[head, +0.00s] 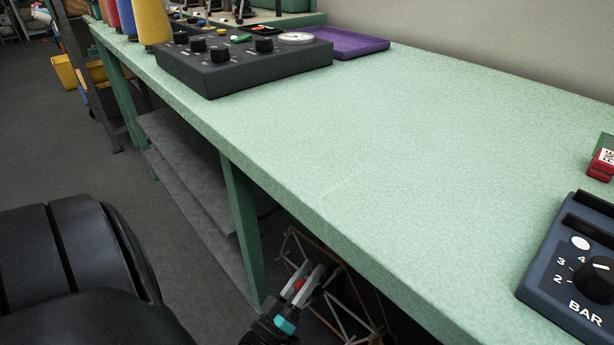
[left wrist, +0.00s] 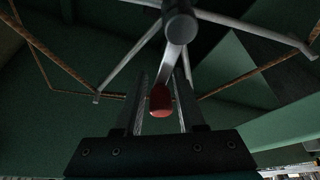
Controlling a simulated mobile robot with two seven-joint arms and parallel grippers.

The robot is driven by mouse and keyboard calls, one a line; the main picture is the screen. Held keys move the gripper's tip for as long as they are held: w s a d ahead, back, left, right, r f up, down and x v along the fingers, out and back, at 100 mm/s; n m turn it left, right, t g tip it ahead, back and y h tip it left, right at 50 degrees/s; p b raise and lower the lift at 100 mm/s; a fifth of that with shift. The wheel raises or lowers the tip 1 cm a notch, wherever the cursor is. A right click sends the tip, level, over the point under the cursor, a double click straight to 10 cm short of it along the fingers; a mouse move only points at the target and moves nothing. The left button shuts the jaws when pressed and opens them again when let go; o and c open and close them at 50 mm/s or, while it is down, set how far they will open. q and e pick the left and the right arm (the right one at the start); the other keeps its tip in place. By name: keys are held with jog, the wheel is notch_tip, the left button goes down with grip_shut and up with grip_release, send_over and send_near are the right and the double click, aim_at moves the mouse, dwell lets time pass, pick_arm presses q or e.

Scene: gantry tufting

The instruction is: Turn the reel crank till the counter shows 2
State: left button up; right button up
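The reel (head: 340,300) is under the front edge of the green bench, with thin grey spokes and rusty brown rim rods. In the left wrist view its dark round hub (left wrist: 180,27) is at the top, and a grey crank arm (left wrist: 170,66) runs from it down to a red knob (left wrist: 160,101). My left gripper (head: 309,277) is at the crank below the bench edge, its two fingers close on either side of the red knob, also in the left wrist view (left wrist: 161,85). No counter reading shows. My right gripper is not in view.
The green bench (head: 330,150) is mostly clear in the middle. A dark knob box (head: 240,70), purple tray (head: 355,43) and yarn cones (head: 153,22) stand at its far end. A blue BAR dial box (head: 545,270) and a red counter-like item (head: 600,165) are at the right.

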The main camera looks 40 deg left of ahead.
pick_arm(q)
jog(key=b+v, duration=0.1)
jog(key=v, duration=1.4)
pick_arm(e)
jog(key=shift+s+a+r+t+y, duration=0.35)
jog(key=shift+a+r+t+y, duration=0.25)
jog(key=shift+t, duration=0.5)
pick_arm(q)
jog(key=shift+s, duration=0.1)
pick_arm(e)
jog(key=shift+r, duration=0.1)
